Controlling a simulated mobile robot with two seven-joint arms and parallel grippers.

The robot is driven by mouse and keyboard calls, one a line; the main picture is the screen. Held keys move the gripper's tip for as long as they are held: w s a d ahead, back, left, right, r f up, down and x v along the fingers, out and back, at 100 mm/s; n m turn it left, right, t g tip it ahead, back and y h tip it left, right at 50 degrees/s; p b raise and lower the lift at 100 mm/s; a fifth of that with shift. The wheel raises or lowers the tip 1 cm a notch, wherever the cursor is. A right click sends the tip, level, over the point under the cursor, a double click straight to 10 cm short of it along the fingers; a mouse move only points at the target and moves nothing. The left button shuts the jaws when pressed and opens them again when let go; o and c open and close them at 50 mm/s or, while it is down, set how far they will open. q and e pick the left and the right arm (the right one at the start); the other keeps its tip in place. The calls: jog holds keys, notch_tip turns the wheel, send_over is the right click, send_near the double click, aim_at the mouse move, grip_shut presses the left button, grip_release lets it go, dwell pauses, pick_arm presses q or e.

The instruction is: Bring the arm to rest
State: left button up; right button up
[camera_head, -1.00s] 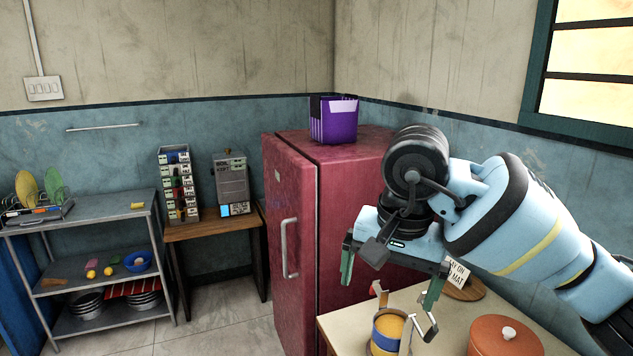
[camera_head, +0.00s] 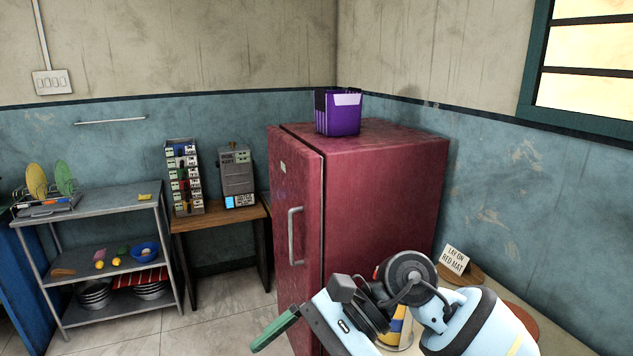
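My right arm (camera_head: 480,325) comes in at the bottom right, bent low in front of the fridge and the counter. Its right gripper (camera_head: 276,331) points to the left at the bottom edge. One green finger shows at the outer end of the gripper body, spread wide. The other finger is out of the picture. Nothing shows held by the visible finger. My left gripper is not in view.
A red fridge (camera_head: 385,190) stands behind the gripper, with a purple holder (camera_head: 338,113) on top. A yellow and blue container (camera_head: 396,326) is partly hidden behind my arm. A sign card (camera_head: 453,259) stands on the counter. A metal shelf (camera_head: 95,262) stands left; floor between is clear.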

jog(key=w+d+f+n+t, duration=0.1)
jog(key=d+f+n+t, duration=0.5)
jog(key=f+n+t, duration=0.5)
jog(key=w+d+f+n+t, duration=0.2)
jog(key=d+f+n+t, duration=0.4)
jog(key=n+t, duration=0.7)
jog(key=s+d+f+m+g+h, duration=0.4)
jog(key=s+d+f+m, duration=0.1)
jog(key=s+f, duration=0.6)
jog(key=s+d+f+m+g+h, duration=0.4)
jog(key=s+f+m, duration=0.4)
jog(key=s+f, duration=0.3)
jog(key=shift+d+f+g+h, duration=0.45)
jog(key=shift+d+g, duration=0.35)
jog(key=shift+d, duration=0.4)
jog(key=shift+s+d, duration=0.1)
